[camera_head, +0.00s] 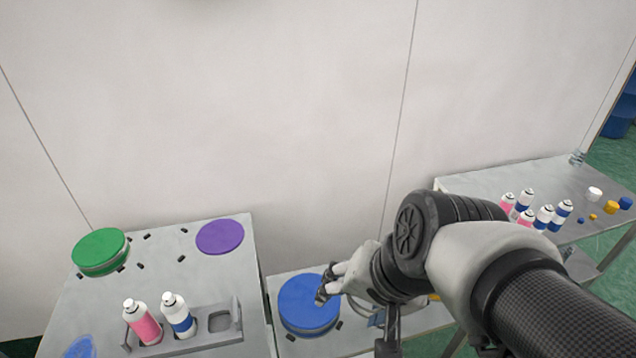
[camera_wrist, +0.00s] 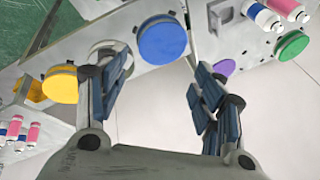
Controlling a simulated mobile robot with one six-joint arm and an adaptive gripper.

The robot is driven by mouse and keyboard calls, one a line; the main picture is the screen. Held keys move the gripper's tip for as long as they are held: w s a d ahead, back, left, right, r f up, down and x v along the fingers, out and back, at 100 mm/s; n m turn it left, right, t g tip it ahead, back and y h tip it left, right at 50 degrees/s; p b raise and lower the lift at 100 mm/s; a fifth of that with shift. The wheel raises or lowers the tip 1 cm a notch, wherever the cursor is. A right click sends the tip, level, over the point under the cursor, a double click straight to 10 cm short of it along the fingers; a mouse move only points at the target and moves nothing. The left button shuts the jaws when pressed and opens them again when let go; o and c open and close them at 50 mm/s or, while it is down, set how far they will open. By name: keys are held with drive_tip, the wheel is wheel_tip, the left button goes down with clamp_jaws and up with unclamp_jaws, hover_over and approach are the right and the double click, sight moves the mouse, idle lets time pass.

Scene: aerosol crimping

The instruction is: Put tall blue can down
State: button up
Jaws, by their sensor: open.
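A white can with a blue band (camera_head: 182,324) stands upright in a slot of the grey rack (camera_head: 215,336) on the left table. It also shows in the wrist view (camera_wrist: 263,15). A pink and white can (camera_head: 142,324) stands in the slot to its left; the rack's right slot is empty. My gripper (camera_head: 328,286) is over the blue disc (camera_head: 304,308), right of the rack and apart from it. In the wrist view my gripper (camera_wrist: 158,82) has its fingers spread with nothing between them.
A green disc (camera_head: 100,248) and a purple disc (camera_head: 220,237) sit at the back of the left table. Several pink and blue cans (camera_head: 543,216) stand on the right table (camera_head: 480,186), beside small yellow, white and blue parts. A yellow disc (camera_wrist: 60,84) shows in the wrist view.

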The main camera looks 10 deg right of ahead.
drive_tip(key=s+n, duration=0.2)
drive_tip(key=s+d+n+h, duration=0.1)
drive_tip(key=n, duration=0.1)
drive_tip(key=s+r+n, duration=0.1)
drive_tip(key=s+n, duration=0.1)
drive_tip(key=shift+s+d, duration=0.2)
drive_tip(key=shift+s, duration=0.1)
drive_tip(key=shift+r, duration=0.1)
drive_tip(key=shift+c, duration=0.3)
